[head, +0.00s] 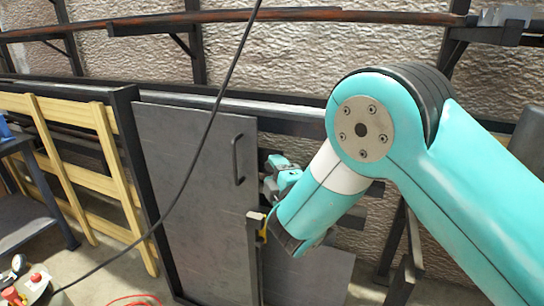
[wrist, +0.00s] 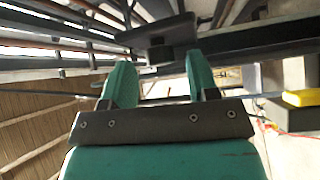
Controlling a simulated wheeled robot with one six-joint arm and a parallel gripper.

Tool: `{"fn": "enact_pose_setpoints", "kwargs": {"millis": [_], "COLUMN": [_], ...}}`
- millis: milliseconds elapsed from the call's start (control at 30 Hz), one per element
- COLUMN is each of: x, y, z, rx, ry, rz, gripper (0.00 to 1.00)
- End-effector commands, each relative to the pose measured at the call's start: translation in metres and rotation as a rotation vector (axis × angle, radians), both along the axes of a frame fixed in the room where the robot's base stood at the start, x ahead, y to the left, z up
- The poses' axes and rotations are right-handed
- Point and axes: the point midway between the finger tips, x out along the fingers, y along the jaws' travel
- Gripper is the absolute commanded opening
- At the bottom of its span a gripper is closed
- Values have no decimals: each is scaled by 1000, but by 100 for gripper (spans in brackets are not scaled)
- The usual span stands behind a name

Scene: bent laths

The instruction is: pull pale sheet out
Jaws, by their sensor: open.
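A tall dark grey sheet (head: 185,190) with a black handle (head: 238,160) stands upright in the rack, left of my arm. A slightly lighter grey sheet (head: 325,278) shows low down behind my arm, mostly hidden. Neither is clearly pale, and I cannot tell which is the pale sheet. My gripper (head: 280,176) is just right of the handle, apart from it in the picture; its depth there is unclear. In the wrist view my gripper (wrist: 157,66) has two teal fingers spread apart with nothing held between them. A dark block (wrist: 160,40) shows beyond the fingertips.
A dark rack post (head: 135,165) stands left of the dark sheet, with a yellow wooden frame (head: 60,165) beyond. A black cable (head: 215,110) hangs across the view. A dark upright (head: 254,255) stands below my gripper. Metal rails (head: 290,105) run along the textured wall.

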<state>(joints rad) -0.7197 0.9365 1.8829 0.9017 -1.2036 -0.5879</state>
Motion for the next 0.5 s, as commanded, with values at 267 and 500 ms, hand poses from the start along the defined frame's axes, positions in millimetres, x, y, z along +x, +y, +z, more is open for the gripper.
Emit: {"fn": "enact_pose_setpoints", "kwargs": {"millis": [267, 500], "x": [10, 10], "y": [5, 5], "z": [1, 0], "rx": [-1, -1], "ry": [-1, -1], "rz": [2, 1], "gripper": [54, 43]}}
